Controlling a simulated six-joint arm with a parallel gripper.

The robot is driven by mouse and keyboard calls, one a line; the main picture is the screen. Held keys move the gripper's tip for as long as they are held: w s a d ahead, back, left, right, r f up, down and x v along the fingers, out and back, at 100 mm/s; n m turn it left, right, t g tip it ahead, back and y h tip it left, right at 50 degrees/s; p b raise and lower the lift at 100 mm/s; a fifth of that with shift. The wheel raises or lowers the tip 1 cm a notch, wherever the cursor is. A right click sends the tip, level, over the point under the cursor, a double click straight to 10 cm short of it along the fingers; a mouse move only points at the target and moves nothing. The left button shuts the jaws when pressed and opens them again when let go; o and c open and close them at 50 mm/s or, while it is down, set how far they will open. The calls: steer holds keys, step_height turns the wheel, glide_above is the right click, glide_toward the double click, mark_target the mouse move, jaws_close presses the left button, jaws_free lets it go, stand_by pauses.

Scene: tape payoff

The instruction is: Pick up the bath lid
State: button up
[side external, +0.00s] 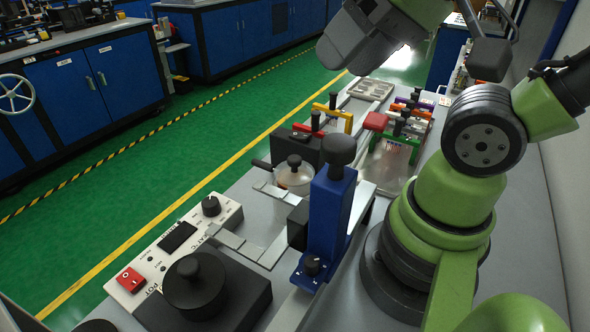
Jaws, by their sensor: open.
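My gripper (338,52) is at the top of the picture, high above the bench's far part and well away from the lid. It is open, with nothing seen between its jaws; the fingertips are hard to make out.
A blue upright with a black knob (334,205) stands close right of the vessel. A black block with a round knobbed top (193,285) and a white control box (173,247) are at front left. Coloured-handled tools (393,128) and a grey tray (371,88) lie farther back.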

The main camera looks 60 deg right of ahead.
steer(key=shift+o, duration=0.4)
steer(key=shift+o, duration=0.9)
